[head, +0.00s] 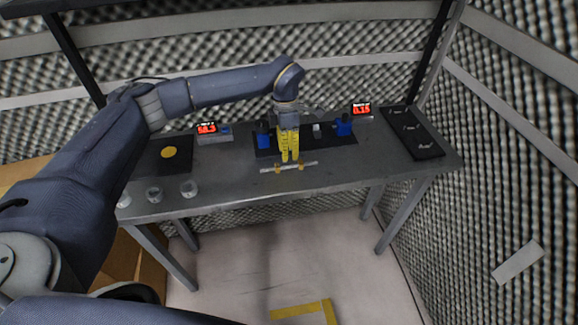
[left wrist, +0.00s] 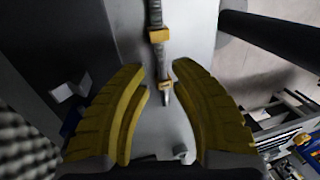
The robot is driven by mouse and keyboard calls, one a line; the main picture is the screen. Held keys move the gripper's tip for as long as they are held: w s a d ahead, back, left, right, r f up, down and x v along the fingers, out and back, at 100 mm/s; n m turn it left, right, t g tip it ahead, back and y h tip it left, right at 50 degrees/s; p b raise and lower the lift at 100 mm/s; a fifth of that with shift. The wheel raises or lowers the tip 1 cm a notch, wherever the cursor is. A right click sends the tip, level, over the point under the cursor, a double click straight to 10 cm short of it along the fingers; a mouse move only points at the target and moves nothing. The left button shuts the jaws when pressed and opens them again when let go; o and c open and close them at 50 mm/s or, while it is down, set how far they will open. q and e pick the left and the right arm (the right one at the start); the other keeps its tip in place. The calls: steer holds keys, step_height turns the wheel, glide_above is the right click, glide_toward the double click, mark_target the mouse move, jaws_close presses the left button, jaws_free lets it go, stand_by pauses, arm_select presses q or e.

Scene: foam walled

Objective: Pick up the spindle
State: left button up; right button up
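The spindle (head: 289,167) is a thin grey rod lying across two small yellow-orange supports (head: 277,169) near the table's front edge. My left gripper (head: 290,158) has yellow fingers, points down and is just above and behind the spindle in the head view. In the left wrist view the fingers (left wrist: 159,68) are spread apart and empty. The spindle (left wrist: 161,60) runs lengthwise in that view, its near end showing between the fingertips. I cannot tell the exact height of the fingers above it. My right gripper is not in view.
The grey table (head: 225,190) holds a black mat with a yellow disc (head: 169,152), glass jars (head: 189,188), two red displays (head: 207,127), blue devices (head: 343,126) behind my gripper, and a black tool tray (head: 412,132) at right. The front right tabletop is clear. Foam walls surround it.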

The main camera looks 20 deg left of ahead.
mark_target(289, 166)
arm_select(q)
steer(key=shift+s+d+f, duration=0.1)
steer(key=shift+s+f, duration=0.05)
steer(key=shift+f, duration=0.7)
steer(key=shift+s+d+f, duration=0.1)
steer(key=shift+s+f, duration=0.1)
steer(key=shift+f, duration=0.6)
steer(key=shift+s+d+f, duration=0.1)
steer(key=shift+s+f, duration=0.05)
steer(key=shift+f, duration=0.7)
steer(key=shift+o, duration=0.2)
jaws_close()
